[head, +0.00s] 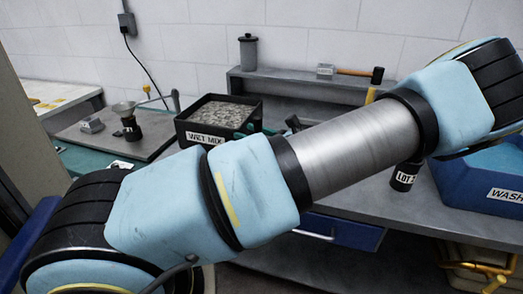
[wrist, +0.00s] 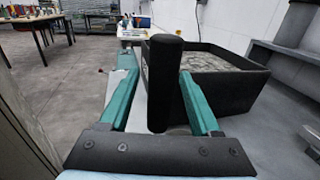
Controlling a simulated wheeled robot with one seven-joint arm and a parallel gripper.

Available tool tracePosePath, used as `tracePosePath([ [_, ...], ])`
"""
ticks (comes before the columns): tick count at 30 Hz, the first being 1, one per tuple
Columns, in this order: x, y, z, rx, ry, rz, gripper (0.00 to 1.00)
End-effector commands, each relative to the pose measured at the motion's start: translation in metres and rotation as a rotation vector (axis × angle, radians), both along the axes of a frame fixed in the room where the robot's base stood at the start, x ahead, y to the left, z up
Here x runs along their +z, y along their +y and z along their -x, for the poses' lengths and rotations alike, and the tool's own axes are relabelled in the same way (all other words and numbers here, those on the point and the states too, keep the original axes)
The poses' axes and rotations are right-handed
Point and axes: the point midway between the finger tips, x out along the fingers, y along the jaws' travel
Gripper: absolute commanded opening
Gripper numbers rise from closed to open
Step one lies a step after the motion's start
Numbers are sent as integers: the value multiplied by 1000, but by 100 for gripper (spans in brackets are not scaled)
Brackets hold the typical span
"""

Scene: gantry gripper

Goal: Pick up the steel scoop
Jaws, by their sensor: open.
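My gripper (wrist: 158,82) is open in the wrist view, with one teal finger on each side of an upright black handle (wrist: 164,85). The handle stands between the fingers, with a visible gap at least on the left. It looks like the scoop's handle, but no steel part shows, so I cannot be sure. In the head view my arm hides most of my gripper; a teal finger (head: 246,128) shows beside the WET MIX bin. The black bin (head: 196,131) holds grey gravel-like mix, and it also shows in the wrist view (wrist: 235,92), right of the handle.
A raised shelf (head: 290,83) at the back carries a grey canister (head: 248,53) and a mallet (head: 352,72). A blue WASH tub (head: 470,185) and a black LOT container (head: 404,176) stand at right. A board with a funnel stand (head: 130,125) is at left.

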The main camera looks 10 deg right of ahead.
Motion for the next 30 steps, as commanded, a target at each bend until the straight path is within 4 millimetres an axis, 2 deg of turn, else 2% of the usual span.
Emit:
tracePosePath([
  [6,-1,1,-1,0,0,0,64],
  [23,-1,0,0,0,0,0,2],
  [30,0,0,0,0,0,0,0],
])
